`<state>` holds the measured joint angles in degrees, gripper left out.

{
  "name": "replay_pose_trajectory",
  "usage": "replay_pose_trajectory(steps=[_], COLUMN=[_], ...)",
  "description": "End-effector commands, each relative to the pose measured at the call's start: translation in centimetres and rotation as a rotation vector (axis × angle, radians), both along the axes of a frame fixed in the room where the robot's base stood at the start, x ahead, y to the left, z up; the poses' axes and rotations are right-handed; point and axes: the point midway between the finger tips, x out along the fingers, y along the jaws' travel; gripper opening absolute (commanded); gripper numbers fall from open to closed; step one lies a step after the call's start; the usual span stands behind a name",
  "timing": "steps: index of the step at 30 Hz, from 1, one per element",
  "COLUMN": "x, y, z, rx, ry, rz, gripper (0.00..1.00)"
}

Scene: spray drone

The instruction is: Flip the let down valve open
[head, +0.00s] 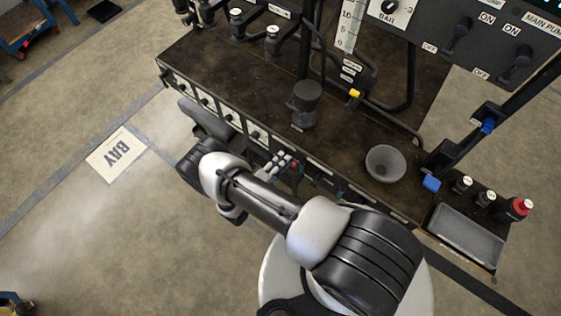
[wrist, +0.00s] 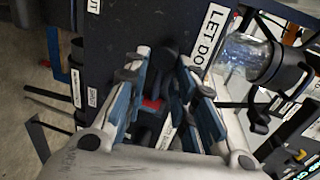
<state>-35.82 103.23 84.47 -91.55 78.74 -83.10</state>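In the wrist view, a white label (wrist: 212,38) reading "LET DO…" sits on a dark panel (wrist: 115,25), its end cut off by a finger. My gripper (wrist: 163,65) is open in front of this panel, its two blue-padded fingers apart. A dark part, likely the let down valve (wrist: 170,58), shows between the fingers, with a small red piece (wrist: 152,104) nearer the palm. Whether the fingers touch it, and how its handle is turned, I cannot tell. In the head view my arm reaches to the bench's front left side, and the valve cannot be made out there.
In the wrist view, a clear jar (wrist: 243,57) with a black fitting stands close to the right finger. In the head view, the dark bench top (head: 225,75) carries a grey bowl (head: 385,163) and a black cylinder (head: 304,104). The floor to the left is open.

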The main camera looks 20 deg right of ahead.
Motion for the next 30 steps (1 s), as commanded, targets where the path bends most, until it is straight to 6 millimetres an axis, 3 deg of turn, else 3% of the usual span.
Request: replay_pose_trajectory(steps=[10,14,24,30], x=[0.0,-0.5,-4.5,-6.2], y=[0.1,0.9,6.5,8.8], z=[0.1,0.3,1.6,2.2], rx=[0.000,-0.001,0.001,0.000], ry=[-0.002,-0.003,-0.002,-0.002], rz=[0.001,0.004,0.007,0.004], gripper=[0.29,0.29,0.29,0.29])
